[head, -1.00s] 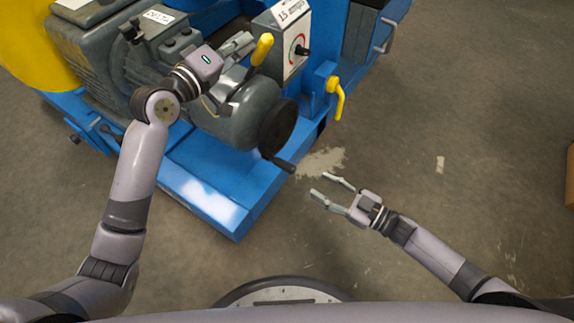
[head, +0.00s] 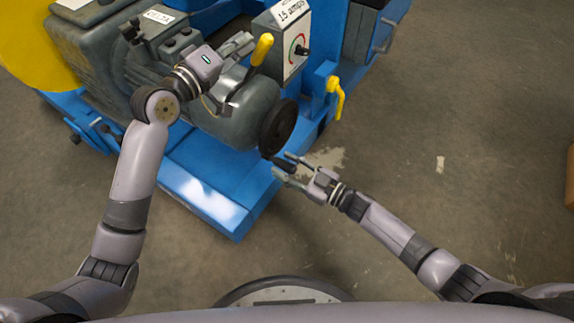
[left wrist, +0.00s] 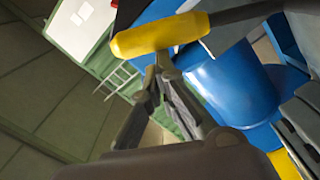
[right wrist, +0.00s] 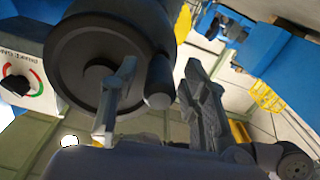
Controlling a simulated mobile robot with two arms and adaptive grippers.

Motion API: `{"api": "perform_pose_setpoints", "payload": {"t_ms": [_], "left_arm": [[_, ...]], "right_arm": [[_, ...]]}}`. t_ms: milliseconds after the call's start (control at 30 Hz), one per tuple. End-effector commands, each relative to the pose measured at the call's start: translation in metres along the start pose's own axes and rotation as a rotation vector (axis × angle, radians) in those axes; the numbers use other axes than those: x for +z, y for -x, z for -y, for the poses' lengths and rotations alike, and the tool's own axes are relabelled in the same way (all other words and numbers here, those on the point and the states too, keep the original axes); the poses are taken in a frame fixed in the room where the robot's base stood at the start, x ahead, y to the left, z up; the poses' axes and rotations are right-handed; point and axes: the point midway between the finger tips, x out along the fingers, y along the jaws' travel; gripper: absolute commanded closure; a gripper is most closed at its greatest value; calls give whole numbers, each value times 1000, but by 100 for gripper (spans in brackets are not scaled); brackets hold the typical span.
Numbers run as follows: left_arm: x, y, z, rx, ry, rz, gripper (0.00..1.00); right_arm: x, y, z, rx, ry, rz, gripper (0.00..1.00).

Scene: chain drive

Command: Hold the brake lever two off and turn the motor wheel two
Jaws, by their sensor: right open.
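The brake lever's yellow handle (head: 262,49) stands tilted on the grey motor housing. My left gripper (head: 248,44) is beside it, fingertips together; in the left wrist view the yellow handle (left wrist: 160,36) lies crosswise just beyond the tips. Whether they touch is hard to tell. The dark motor wheel (head: 278,127) is on the housing's end, its crank handle pointing toward the lower right. My right gripper (head: 281,166) is open at that handle. In the right wrist view the crank handle (right wrist: 160,82) is between the spread fingers, in front of the wheel (right wrist: 75,60).
A control panel with a dial (head: 297,52) stands behind the wheel. A second yellow lever (head: 336,95) hangs on a blue bracket to its right. The blue base frame (head: 205,195) extends below the motor.

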Motion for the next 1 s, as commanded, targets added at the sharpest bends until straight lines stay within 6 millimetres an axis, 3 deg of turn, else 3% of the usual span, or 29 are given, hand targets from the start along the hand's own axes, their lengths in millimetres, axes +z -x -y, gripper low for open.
{"api": "perform_pose_setpoints", "payload": {"t_ms": [33, 267, 900, 1000], "left_arm": [[9, -1, 2, -4, 7, 19, 100], [9, -1, 2, -4, 7, 19, 100], [9, -1, 2, -4, 7, 19, 100], [9, -1, 2, -4, 7, 19, 100]], "right_arm": [[0, -1, 0, 0, 0, 0, 59], [0, -1, 0, 0, 0, 0, 59], [0, -1, 0, -1, 0, 0, 100], [0, -1, 1, -1, 0, 0, 100]]}}
